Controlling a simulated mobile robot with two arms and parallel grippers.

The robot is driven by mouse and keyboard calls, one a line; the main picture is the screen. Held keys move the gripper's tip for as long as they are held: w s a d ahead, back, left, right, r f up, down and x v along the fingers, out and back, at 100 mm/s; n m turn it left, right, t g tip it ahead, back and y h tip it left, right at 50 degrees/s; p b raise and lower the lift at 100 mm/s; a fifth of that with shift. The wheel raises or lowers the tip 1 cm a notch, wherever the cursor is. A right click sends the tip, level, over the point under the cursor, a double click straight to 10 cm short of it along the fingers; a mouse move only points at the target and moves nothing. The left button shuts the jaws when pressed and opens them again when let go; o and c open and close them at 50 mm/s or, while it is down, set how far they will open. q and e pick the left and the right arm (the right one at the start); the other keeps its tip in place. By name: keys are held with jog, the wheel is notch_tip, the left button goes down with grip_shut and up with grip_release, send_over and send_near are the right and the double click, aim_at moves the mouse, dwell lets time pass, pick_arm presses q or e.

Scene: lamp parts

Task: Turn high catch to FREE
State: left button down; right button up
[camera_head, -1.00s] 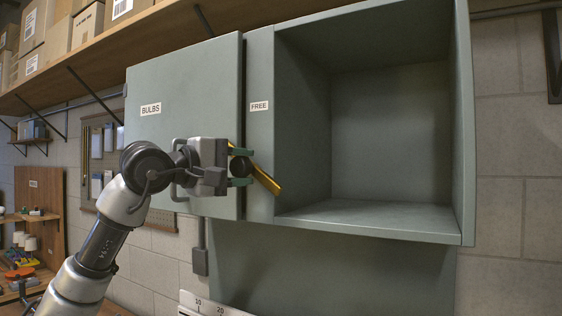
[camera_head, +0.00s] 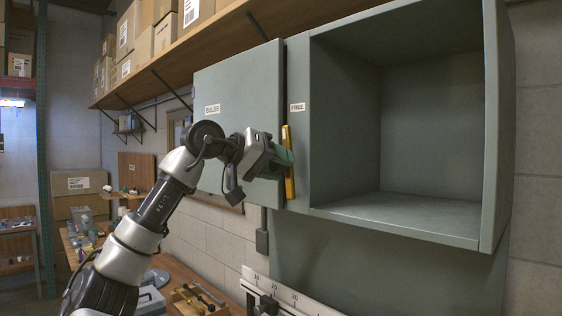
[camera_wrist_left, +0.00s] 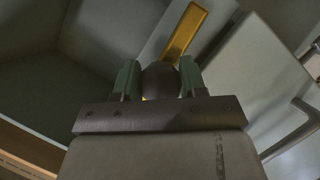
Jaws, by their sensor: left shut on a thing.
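The high catch is a yellow bar (camera_head: 289,182) with a dark round knob (camera_wrist_left: 160,80), on the strip beside the grey door marked BULBS (camera_head: 235,90). The bar now stands nearly upright, its upper end just below and slightly left of the FREE label (camera_head: 297,107). My left gripper (camera_head: 285,158) is at the middle of the bar, its green fingers shut on the knob. In the left wrist view the fingers (camera_wrist_left: 159,82) stand on both sides of the knob, and the yellow bar extends beyond it. My right gripper is not in view.
An empty open cabinet compartment (camera_head: 400,208) is right of the catch. A wooden shelf (camera_head: 170,70) with cardboard boxes runs above. A workbench (camera_head: 175,268) with small parts is below left. A ruler-like scale (camera_head: 285,295) is below the cabinet.

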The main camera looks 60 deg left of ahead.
pick_arm(q)
jog(key=shift+m, duration=0.3)
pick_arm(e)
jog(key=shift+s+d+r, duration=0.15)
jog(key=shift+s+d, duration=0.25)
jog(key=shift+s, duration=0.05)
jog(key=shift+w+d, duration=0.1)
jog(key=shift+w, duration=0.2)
pick_arm(q)
jog(key=c, duration=0.6)
grip_release()
jog(key=shift+w, duration=0.1)
jog(key=b+v, duration=0.2)
jog(key=v, duration=0.8)
jog(key=shift+s+d+r+b, duration=0.1)
jog(key=shift+s+r+b, duration=0.15)
jog(key=shift+s+b, duration=0.05)
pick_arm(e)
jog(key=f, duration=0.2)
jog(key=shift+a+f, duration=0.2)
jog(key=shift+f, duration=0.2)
